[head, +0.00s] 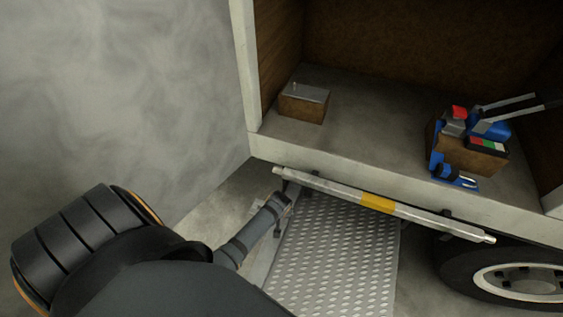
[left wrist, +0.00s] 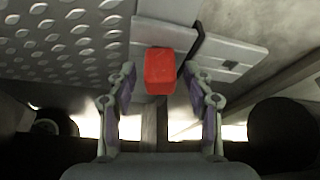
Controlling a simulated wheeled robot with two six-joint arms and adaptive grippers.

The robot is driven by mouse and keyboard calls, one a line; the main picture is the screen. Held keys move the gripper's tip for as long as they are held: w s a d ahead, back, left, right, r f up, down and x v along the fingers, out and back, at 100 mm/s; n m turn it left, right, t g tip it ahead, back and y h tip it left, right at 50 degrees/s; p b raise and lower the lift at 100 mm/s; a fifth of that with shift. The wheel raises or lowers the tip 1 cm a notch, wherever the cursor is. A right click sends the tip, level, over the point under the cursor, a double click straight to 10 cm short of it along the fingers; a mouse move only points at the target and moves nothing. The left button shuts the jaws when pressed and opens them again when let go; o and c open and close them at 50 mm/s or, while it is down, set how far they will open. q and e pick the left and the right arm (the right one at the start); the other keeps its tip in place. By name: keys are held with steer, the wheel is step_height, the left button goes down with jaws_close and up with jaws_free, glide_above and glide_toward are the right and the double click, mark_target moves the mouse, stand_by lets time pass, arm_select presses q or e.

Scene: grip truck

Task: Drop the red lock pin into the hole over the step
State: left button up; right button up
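The red lock pin (left wrist: 160,71) shows as a red block in the left wrist view, in front of a light metal plate (left wrist: 222,54) beside the step. My left gripper (left wrist: 159,76) is open, with one finger on each side of the red block and a visible gap to both. In the head view my left gripper (head: 284,203) reaches the left edge of the patterned metal step (head: 335,255); the pin cannot be made out there. The hole cannot be made out in either view. My right gripper is not in view.
A metal bar (head: 325,188) with a yellow band runs above the step, along the truck bed's edge (head: 400,183). On the bed stand a small brown box (head: 302,107) and a wooden crate (head: 478,157) of tools. A wheel (head: 515,278) is at lower right.

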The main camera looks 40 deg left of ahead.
arm_select(q)
steer(key=shift+s+r, duration=0.1)
steer(key=shift+r, duration=0.05)
steer(key=v, duration=1.1)
steer(key=shift+r, duration=0.35)
steer(key=shift+s, duration=0.1)
